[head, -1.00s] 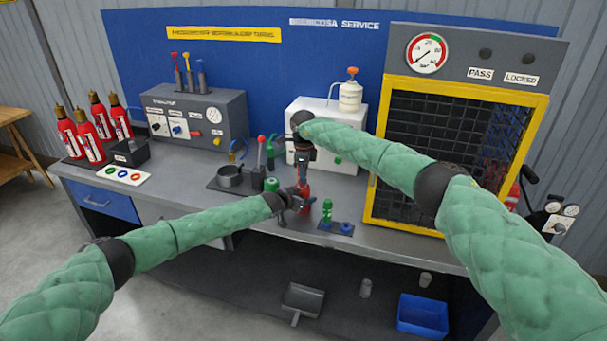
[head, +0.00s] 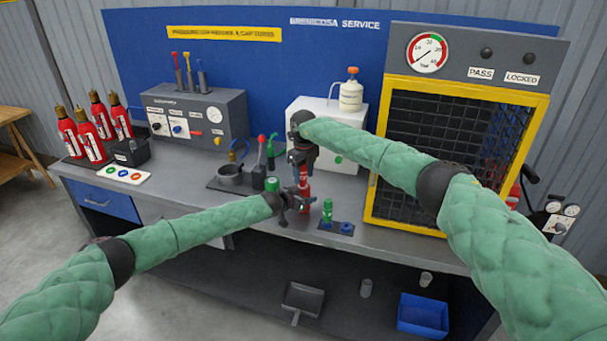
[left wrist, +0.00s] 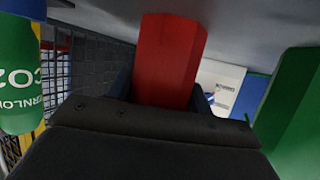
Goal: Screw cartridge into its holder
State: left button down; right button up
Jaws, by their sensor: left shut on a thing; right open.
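My left gripper (head: 289,202) is shut on a slim red body (head: 305,193) that stands upright near the bench's front edge. In the left wrist view the red body (left wrist: 172,60) sits between the dark fingers. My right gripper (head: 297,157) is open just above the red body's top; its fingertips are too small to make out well. A green cartridge (head: 327,210) stands upright on a dark pad to the right. It looks to be the green CO2 cylinder (left wrist: 18,75) at the left of the wrist view. I cannot tell which part is the holder.
A green-topped item (head: 271,185) stands close left of my left gripper, beside a red-knobbed lever (head: 261,150) and a round metal cup (head: 229,176). Blue rings (head: 346,228) lie on the pad. A yellow-framed cage (head: 455,150) stands right. Red extinguishers (head: 88,140) stand far left.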

jog(key=shift+r, duration=0.1)
jog(key=shift+r, duration=2.15)
jog(key=shift+o, duration=0.4)
jog(key=r+m, duration=0.1)
jog(key=r, duration=0.1)
jog(key=r+m, duration=0.1)
jog(key=m, duration=0.1)
jog(key=r+m, duration=0.1)
jog(key=r, duration=0.1)
jog(key=shift+w+a+r+m, duration=0.1)
jog(key=shift+a+r+m, duration=0.2)
jog(key=shift+r+m, duration=0.1)
jog(key=shift+d+r+m, duration=0.2)
jog(key=shift+r+m, duration=0.35)
jog(key=shift+m, duration=0.15)
notch_tip(320, 180, down, 12)
jog(key=c, duration=1.2)
